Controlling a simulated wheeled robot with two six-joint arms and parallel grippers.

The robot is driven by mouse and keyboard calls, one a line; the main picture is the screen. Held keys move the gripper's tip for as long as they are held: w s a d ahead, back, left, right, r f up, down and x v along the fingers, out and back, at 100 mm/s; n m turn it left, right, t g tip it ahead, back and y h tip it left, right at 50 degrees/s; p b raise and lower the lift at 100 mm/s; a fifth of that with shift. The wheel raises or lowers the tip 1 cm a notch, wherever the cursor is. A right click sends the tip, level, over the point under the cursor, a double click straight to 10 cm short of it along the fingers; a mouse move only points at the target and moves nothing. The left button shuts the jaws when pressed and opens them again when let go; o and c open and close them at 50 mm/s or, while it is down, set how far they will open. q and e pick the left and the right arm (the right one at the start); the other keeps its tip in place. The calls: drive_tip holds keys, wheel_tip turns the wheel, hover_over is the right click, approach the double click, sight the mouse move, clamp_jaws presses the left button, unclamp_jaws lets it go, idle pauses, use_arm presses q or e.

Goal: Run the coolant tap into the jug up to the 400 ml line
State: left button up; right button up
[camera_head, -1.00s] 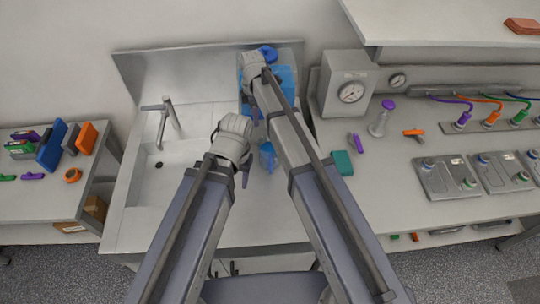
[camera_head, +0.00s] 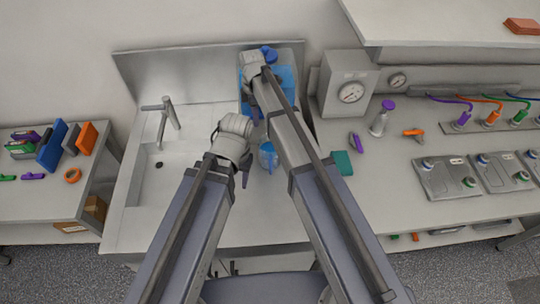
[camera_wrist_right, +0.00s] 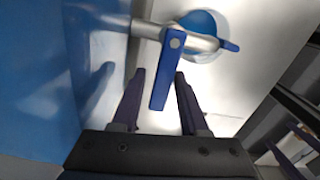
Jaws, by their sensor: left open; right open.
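The blue coolant tank (camera_head: 286,78) stands at the back of the sink counter. Its tap (camera_wrist_right: 185,38) shows in the right wrist view, with a metal body and a flat blue lever (camera_wrist_right: 162,75). My right gripper (camera_wrist_right: 160,75) is open, and the lever reaches between its two fingers without a visible grip. The blue-tinted jug (camera_head: 268,157) is on the counter in front of the tank. A round rim with blue inside (camera_wrist_right: 203,22), apparently the jug, shows past the tap. The level and 400 ml line cannot be read. My left gripper (camera_head: 246,178) is open and empty, left of the jug.
The sink with its grey faucet (camera_head: 165,118) lies to the left. A teal block (camera_head: 342,163), a purple-capped flask (camera_head: 380,120) and a gauge box (camera_head: 346,85) stand on the right bench. My two arms cover much of the counter's middle.

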wheel_tip(320, 180, up, 8)
drive_tip(key=w+p, duration=0.1)
drive_tip(key=p, duration=0.6)
drive_tip(key=shift+p, duration=0.3)
drive_tip(key=shift+s, duration=0.15)
